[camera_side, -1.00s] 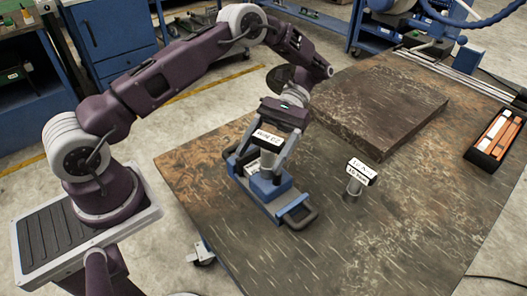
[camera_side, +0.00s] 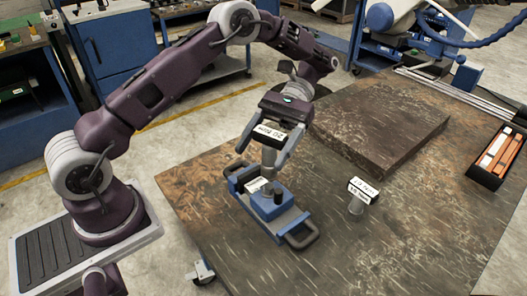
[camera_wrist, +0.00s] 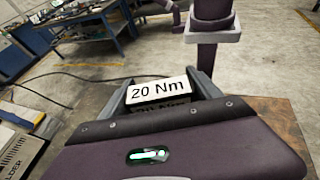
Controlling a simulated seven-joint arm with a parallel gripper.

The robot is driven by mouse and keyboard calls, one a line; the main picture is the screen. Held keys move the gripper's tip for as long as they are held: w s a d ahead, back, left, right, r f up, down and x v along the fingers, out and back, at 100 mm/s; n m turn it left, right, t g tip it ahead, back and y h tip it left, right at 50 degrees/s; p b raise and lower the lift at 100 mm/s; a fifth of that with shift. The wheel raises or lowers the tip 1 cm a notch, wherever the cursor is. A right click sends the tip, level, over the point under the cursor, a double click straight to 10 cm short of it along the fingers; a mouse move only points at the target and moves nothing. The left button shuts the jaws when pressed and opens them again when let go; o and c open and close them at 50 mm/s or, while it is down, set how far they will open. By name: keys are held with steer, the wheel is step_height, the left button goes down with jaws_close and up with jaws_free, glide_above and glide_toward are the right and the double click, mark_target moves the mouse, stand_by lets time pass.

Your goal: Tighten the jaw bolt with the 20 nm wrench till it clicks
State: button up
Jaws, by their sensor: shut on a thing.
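My gripper (camera_side: 266,143) is shut on the 20 Nm wrench (camera_side: 268,158), which hangs roughly upright between the fingers. Its white "20 Nm" label (camera_side: 271,134) shows in the side view, and also between the fingers in the wrist view (camera_wrist: 158,90). The wrench's lower end is over the blue vise (camera_side: 297,219) on the table. A dark upright round piece (camera_side: 279,196) stands on the vise beside a white label; I cannot tell whether it is the jaw bolt. Whether the wrench touches the vise is unclear.
A second labelled tool (camera_side: 356,206) stands upright on the table (camera_side: 400,245), right of the vise; its label is hard to read. A thick dark slab (camera_side: 380,125) lies behind. A black tray (camera_side: 497,157) with orange and white pieces sits at the far right. The front table area is clear.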

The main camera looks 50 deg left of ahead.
steer(key=n+t+h, duration=0.1)
steer(key=n+h, duration=0.1)
steer(key=n+t+h, duration=0.1)
steer(key=n+h, duration=0.1)
steer(key=shift+a+t+h, duration=0.2)
steer(key=shift+t+h, duration=0.1)
steer(key=n+t+h, duration=0.3)
steer(key=n+t, duration=0.1)
steer(key=n, duration=0.1)
steer(key=shift+d, duration=0.1)
steer(key=n+t+h, duration=0.1)
steer(key=n+t, duration=0.2)
steer(key=t, duration=0.1)
steer(key=shift+d, duration=0.1)
step_height(320, 180, down, 3)
steer(key=shift+f, duration=0.2)
steer(key=shift+n+t, duration=1)
